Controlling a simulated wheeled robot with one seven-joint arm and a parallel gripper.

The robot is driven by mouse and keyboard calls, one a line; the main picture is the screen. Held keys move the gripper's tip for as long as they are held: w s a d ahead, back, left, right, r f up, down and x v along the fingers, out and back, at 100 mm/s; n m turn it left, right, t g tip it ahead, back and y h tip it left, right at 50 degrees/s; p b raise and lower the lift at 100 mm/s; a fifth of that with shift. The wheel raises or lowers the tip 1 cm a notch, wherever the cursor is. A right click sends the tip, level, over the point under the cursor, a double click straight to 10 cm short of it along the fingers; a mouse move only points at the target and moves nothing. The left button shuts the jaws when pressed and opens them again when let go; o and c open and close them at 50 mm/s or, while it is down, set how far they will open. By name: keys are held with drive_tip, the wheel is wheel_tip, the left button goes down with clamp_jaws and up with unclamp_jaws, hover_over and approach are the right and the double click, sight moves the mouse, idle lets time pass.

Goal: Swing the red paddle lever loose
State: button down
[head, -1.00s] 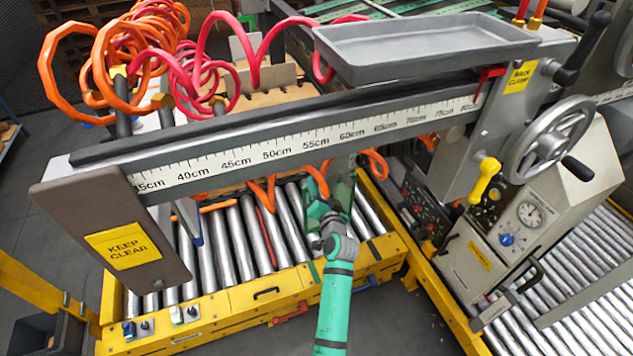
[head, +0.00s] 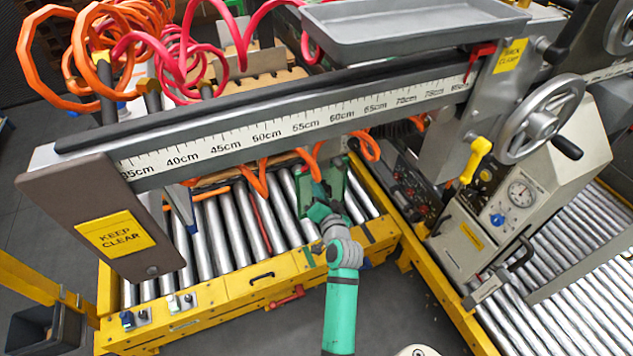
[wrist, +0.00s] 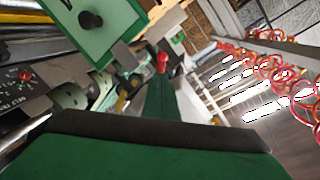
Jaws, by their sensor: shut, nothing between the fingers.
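My gripper (head: 318,208) is at the end of the green arm, over the right part of the rollers and below the scale beam. It is shut and empty. A small red clamp lever (head: 482,53) sits at the top right of the scale beam, beside a yellow label. A red handle (head: 287,297) lies along the front of the yellow roller frame. I cannot tell which of the two is the paddle lever. Both are apart from my gripper. In the wrist view a red knob-like end (wrist: 162,62) shows beyond the green gripper parts; what it belongs to is unclear.
The scale beam (head: 251,138) crosses above my gripper, with a brown KEEP CLEAR plate (head: 80,205) at its left end. A green plate (head: 335,178) stands close by my gripper. A handwheel (head: 541,120) and a gauge box (head: 500,215) stand to the right. Orange hoses hang near.

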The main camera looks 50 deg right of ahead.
drive_tip(key=s+d+f+m, duration=0.1)
drive_tip(key=d+f+m, duration=0.1)
drive_tip(key=m, duration=0.7)
drive_tip(key=s+d+f+m, duration=0.2)
drive_tip(key=f+m, duration=0.1)
drive_tip(key=m, duration=0.5)
drive_tip(key=w+d+r, duration=0.1)
drive_tip(key=w+r, duration=0.1)
drive_tip(key=w, duration=0.7)
drive_tip(key=shift+d+t, duration=0.3)
drive_tip(key=shift+d, duration=0.1)
